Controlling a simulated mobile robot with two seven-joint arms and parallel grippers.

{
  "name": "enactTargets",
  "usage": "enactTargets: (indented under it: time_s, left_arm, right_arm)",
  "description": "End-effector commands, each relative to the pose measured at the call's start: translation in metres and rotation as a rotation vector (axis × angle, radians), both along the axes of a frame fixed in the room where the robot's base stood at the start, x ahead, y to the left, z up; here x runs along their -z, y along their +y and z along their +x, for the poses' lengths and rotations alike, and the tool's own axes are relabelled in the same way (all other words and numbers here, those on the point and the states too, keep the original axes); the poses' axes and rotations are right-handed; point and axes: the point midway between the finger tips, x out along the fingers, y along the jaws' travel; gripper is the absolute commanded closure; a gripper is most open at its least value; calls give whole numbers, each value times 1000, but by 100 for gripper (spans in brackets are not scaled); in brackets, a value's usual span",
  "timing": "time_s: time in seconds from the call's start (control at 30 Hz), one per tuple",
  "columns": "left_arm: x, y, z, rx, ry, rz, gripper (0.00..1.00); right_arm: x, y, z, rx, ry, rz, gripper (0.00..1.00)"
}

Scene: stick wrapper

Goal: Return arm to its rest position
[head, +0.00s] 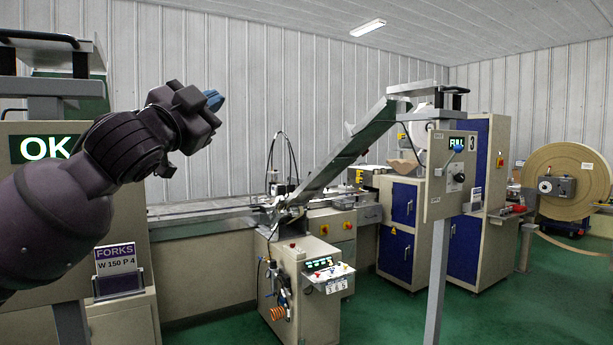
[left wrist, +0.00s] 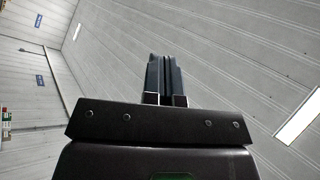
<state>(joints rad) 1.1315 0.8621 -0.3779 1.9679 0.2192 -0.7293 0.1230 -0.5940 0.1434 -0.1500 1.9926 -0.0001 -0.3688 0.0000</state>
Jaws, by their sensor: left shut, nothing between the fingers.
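My left arm comes in from the left in the head view and is raised, bent upward. My left gripper (head: 214,100) is at the upper left, in front of the ribbed grey wall, with its blue-grey fingers pointing right. In the left wrist view the left gripper (left wrist: 166,75) shows its two fingers together with nothing between them, against wall and ceiling panels. It touches nothing that I can see. My right gripper is not in view.
An "OK" screen (head: 46,148) and a "FORKS" sign (head: 116,258) stand behind my left arm. A wrapping machine with a sloped chute (head: 345,158) fills the middle. A control panel on a post (head: 450,175) and a large roll (head: 568,182) stand right. Green floor (head: 385,315) is open in front.

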Motion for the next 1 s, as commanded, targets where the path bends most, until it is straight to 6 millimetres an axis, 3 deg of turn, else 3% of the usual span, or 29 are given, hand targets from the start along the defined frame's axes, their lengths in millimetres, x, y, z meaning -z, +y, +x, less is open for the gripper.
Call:
enactTargets:
  time_s: [0.03, 0.2, 0.47, 0.77, 1.0]
  left_arm:
    - [26, 0, 8, 13, 22, -5, 100]
    - [102, 3, 24, 44, 72, -27, 100]
    - [222, 16, 31, 54, 172, -90, 100]
    - [361, 41, 10, 12, 325, -196, 100]
    - [471, 64, -30, -62, 481, -299, 100]
  right_arm:
    - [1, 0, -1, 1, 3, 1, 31]
    - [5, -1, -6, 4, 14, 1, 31]
    - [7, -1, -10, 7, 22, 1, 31]
    - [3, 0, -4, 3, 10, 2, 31]
    - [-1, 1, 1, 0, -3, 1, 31]
